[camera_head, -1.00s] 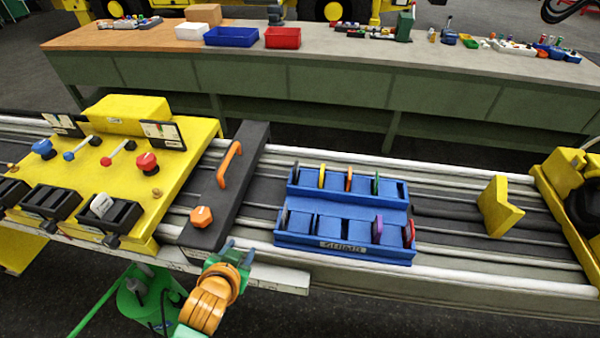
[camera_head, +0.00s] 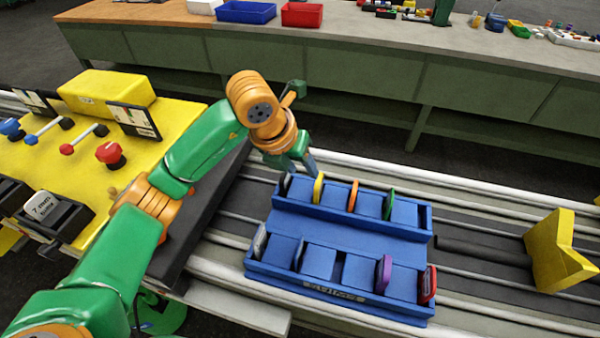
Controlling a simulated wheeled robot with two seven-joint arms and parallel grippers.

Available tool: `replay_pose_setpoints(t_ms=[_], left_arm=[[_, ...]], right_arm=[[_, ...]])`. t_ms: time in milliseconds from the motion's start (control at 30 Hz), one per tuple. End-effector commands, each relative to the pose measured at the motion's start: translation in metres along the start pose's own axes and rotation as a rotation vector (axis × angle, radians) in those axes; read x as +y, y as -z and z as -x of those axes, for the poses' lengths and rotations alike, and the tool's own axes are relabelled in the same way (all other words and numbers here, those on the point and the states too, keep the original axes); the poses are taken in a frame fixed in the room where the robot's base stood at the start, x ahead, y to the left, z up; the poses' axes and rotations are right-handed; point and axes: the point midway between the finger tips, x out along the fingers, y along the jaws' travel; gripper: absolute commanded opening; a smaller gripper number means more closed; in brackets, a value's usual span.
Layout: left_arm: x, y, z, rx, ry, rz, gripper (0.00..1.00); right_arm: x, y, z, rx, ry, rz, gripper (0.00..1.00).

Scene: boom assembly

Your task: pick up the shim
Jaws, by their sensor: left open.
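The blue shim rack (camera_head: 345,232) sits on the rails with shims standing upright in its slots. The back row holds a dark shim (camera_head: 286,185), a yellow shim (camera_head: 318,189), an orange shim (camera_head: 353,197) and a green shim (camera_head: 389,205). The front row shows a grey shim (camera_head: 260,241) at the left, a purple shim (camera_head: 384,273) and a red shim (camera_head: 428,285) at the right. My left gripper (camera_head: 300,170) is open, pointing down just above and behind the back row's left end, near the dark and yellow shims. Its fingers hold nothing that I can see. My right gripper is out of view.
A yellow control panel (camera_head: 150,143) with knobs lies at the left, partly behind my left arm. A yellow angled block (camera_head: 555,250) stands on the rails at the right. A long workbench (camera_head: 365,70) with a blue bin (camera_head: 246,12) and a red bin (camera_head: 301,14) runs behind.

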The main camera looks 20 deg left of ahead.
Motion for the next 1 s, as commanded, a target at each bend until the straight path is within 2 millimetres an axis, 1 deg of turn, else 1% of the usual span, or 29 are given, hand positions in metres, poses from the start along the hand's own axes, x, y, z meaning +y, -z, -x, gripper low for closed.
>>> replay_pose_setpoints(t_ms=[33,100,133,267,400,500,600,767,800,867,900,933,1000], left_arm=[[0.019,-0.003,0.005,-0.005,-0.086,0.026,0.47],[0.035,-0.004,0.011,-0.001,-0.165,0.055,0.47],[0.039,-0.004,0.011,0.0,-0.182,0.061,0.47],[0.043,-0.004,-0.004,0.006,-0.19,0.064,0.47],[0.044,-0.001,-0.029,0.008,-0.187,0.061,0.47],[0.048,0.0,-0.049,0.005,-0.185,0.062,0.47],[0.049,0.0,-0.056,0.0,-0.185,0.06,0.47],[0.049,0.0,-0.056,-0.001,-0.184,0.059,0.47],[0.049,0.0,-0.056,-0.001,-0.184,0.059,0.37],[0.049,0.0,-0.056,-0.001,-0.183,0.059,0.2],[0.049,0.0,-0.056,-0.001,-0.183,0.059,0.1],[0.049,0.0,-0.056,-0.001,-0.183,0.059,0.02],[0.048,0.0,-0.056,-0.001,-0.183,0.059,0.0]], right_arm=[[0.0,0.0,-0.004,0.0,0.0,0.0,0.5],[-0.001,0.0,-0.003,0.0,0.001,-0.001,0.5],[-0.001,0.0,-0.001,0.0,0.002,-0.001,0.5],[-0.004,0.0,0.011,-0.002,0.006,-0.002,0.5],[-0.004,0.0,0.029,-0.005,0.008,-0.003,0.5],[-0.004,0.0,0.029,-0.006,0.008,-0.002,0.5],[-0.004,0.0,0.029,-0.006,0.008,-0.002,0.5],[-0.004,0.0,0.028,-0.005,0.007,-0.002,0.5],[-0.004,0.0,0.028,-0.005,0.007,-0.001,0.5],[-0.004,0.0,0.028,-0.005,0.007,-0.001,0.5],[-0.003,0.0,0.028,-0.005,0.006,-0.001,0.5],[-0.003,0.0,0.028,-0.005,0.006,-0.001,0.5],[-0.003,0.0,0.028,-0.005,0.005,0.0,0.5]])
